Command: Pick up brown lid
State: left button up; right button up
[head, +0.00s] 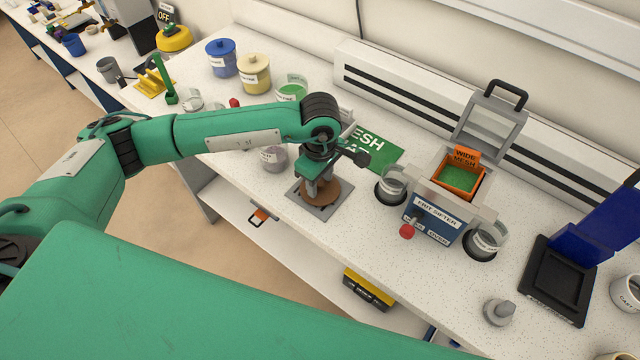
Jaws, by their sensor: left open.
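The brown lid (336,197) is a round disc lying on a grey square plate (302,205) near the front edge of the white speckled bench. My left gripper (322,190) points down right over the lid, with its dark fingers around the lid's middle. It is open. The fingers hide the centre of the lid, so I cannot tell whether they touch it or whether a knob is between them. My right gripper is not in view.
A frit sifter (436,218) with an orange wide-mesh tray (460,179) stands to the right, with glass jars beside it. A green mesh mat (378,150) lies behind. Blue (222,60) and yellow (254,75) lidded jars stand at the back left.

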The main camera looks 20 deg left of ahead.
pick_arm(q)
jog(key=c, duration=0.4)
grip_shut()
jog(key=shift+r, duration=0.15)
